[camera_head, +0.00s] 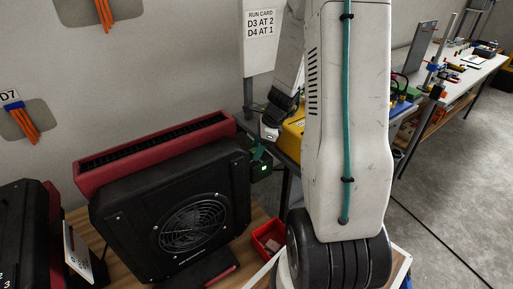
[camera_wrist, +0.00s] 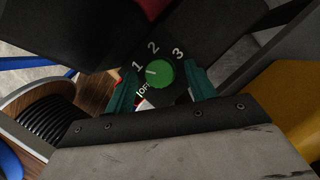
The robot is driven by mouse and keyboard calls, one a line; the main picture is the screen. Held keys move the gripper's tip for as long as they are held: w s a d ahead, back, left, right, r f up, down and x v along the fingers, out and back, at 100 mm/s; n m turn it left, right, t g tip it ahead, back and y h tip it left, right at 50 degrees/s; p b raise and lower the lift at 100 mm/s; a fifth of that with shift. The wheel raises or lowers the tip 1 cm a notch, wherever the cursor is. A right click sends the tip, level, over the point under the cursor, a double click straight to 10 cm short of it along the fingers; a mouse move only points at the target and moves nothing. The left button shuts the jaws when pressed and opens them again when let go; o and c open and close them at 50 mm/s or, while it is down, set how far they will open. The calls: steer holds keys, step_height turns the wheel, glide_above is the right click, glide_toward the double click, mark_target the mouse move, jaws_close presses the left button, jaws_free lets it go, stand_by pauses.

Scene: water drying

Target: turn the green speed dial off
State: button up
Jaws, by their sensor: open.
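The green speed dial (camera_wrist: 160,73) is a round knob on a black panel in the middle of the wrist view. The panel carries the white marks OFF, 1, 2 and 3. The knob's pale pointer line faces left, towards the 1. My gripper (camera_wrist: 161,79) is open, with one teal finger on the left and one on the right of the dial. I cannot tell whether either finger touches it. In the head view, the dial (camera_head: 264,168) is a small green spot on a dark box, with my gripper (camera_head: 258,153) beside it.
A black and red dryer (camera_head: 170,235) with a round fan grille stands left of the dial. A red bin (camera_head: 268,238) sits below on the wooden top. A yellow case (camera_head: 293,134) is behind my arm. A run card (camera_head: 262,24) reads D3 AT 2, D4 AT 1.

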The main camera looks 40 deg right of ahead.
steer(key=shift+a+f, duration=0.1)
steer(key=shift+f, duration=0.05)
steer(key=c, duration=1)
steer(key=shift+o, duration=0.2)
steer(key=shift+w+n, duration=0.1)
steer(key=shift+n, duration=0.3)
steer(key=n+g, duration=0.1)
steer(key=n, duration=0.2)
steer(key=n+g+y, duration=0.1)
steer(key=n, duration=0.1)
steer(key=shift+w+n, duration=0.15)
steer(key=shift+n, duration=0.25)
steer(key=n+g, duration=0.2)
steer(key=n, duration=0.3)
steer(key=shift+w, duration=0.15)
steer(key=shift+n, duration=0.3)
steer(key=o, duration=1)
steer(key=shift+g, duration=0.3)
steer(key=shift+c, duration=0.2)
